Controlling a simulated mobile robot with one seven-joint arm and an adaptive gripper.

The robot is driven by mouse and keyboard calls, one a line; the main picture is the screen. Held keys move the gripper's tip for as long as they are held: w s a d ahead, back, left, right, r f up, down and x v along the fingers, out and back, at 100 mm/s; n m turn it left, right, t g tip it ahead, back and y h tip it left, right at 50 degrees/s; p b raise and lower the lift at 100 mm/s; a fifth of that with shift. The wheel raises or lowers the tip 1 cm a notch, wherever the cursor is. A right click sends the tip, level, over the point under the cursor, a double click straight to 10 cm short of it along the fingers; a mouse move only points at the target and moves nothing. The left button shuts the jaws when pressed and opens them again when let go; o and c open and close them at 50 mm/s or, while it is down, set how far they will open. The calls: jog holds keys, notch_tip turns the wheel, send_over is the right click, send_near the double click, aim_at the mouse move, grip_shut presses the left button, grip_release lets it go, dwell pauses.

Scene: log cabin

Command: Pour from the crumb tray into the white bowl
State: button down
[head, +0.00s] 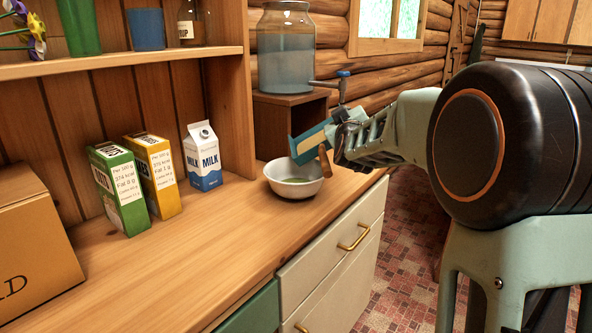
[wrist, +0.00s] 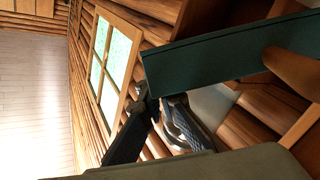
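The white bowl (head: 284,188) stands upright on the wooden counter near its right end, with a little greenish stuff at its bottom. The crumb tray (head: 303,147) is teal-blue and steeply tilted above the bowl's back rim; a brown wooden piece (head: 325,161) hangs at its lower right. My gripper (head: 340,137) appears shut on the tray's right side, above and right of the bowl. The wrist view shows the tray's dark teal side (wrist: 215,52) and the brown piece (wrist: 292,70) close up. The tray's inside is hidden, and I see no falling crumbs.
A milk carton (head: 203,158), yellow box (head: 156,176) and green box (head: 119,190) stand left of the bowl. A glass dispenser (head: 286,50) stands on a wooden stand (head: 277,128) behind.

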jog(key=shift+s+a+r+n+t+y+b, duration=0.65)
jog(key=shift+s+a+n+t+y+b, duration=1.3)
jog(key=shift+a+n, duration=3.1)
jog(key=shift+s+a+r+n+t+y+b, duration=0.8)
jog(key=shift+s+a+n+y+b, duration=2.2)
jog(key=shift+n, duration=2.85)
jog(key=w+d+r+m+g+h+p, duration=0.25)
jog(key=w+d+m+h+p, duration=0.5)
jog(key=m, duration=0.75)
jog(key=w+d+f+m+g+p, duration=0.2)
jog(key=d+f+m, duration=0.4)
jog(key=d, duration=0.3)
jog(key=w+d+f+m+g+p, duration=0.3)
jog(key=w+d+f+m+g, duration=0.2)
jog(key=d+f, duration=0.3)
jog(key=shift+w+d+m, duration=0.35)
jog(key=shift+d+m, duration=0.15)
jog(key=shift+d, duration=0.05)
